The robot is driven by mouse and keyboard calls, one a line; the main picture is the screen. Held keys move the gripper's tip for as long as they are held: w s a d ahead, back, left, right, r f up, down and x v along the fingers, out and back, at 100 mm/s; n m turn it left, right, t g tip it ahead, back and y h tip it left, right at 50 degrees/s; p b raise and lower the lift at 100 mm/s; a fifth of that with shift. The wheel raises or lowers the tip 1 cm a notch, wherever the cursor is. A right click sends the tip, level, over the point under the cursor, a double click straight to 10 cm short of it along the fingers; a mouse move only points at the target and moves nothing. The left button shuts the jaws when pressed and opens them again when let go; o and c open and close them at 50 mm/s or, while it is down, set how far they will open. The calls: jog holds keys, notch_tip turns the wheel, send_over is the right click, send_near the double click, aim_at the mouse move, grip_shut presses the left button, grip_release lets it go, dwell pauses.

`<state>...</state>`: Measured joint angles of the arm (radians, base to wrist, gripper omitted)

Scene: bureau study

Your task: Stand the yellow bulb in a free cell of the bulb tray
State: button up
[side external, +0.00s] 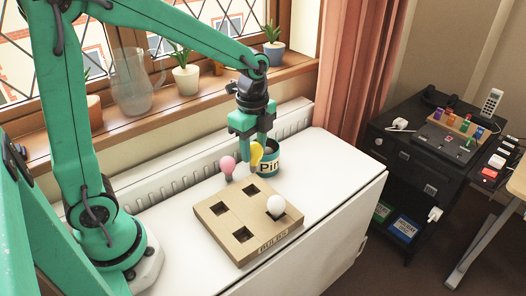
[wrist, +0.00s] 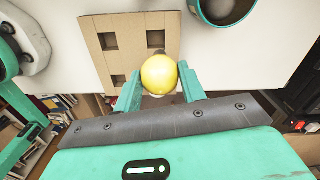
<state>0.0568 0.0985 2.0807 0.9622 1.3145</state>
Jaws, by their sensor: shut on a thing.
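The yellow bulb (side external: 257,152) is between the fingers of my gripper (side external: 252,143), which is shut on it. The cardboard-brown bulb tray (side external: 211,211), marked BULBS, lies on the white table. Its front-right cell holds a white bulb (side external: 276,204); the other three cells look empty. The held bulb is above the table near the tray's far edge. The tray (wrist: 131,57) also shows in the wrist view, partly behind the bulb.
A green tin (side external: 273,160) with a cream label stands right beside the gripper in the side view. A pink bulb (side external: 227,164) and a pale rounded thing (side external: 241,171) are behind the tray. The table (side external: 335,180) is clear to the right.

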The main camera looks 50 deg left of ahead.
aim_at(251, 170)
jog(key=shift+s+a, duration=0.25)
jog(key=shift+s, duration=0.15)
jog(key=shift+f, duration=0.2)
jog(key=shift+f, duration=2.85)
jog(key=shift+f, duration=1.85)
dwell(0.4)
jog(key=o, duration=0.9)
jog(key=shift+r, duration=0.1)
jog(key=shift+r, duration=3.4)
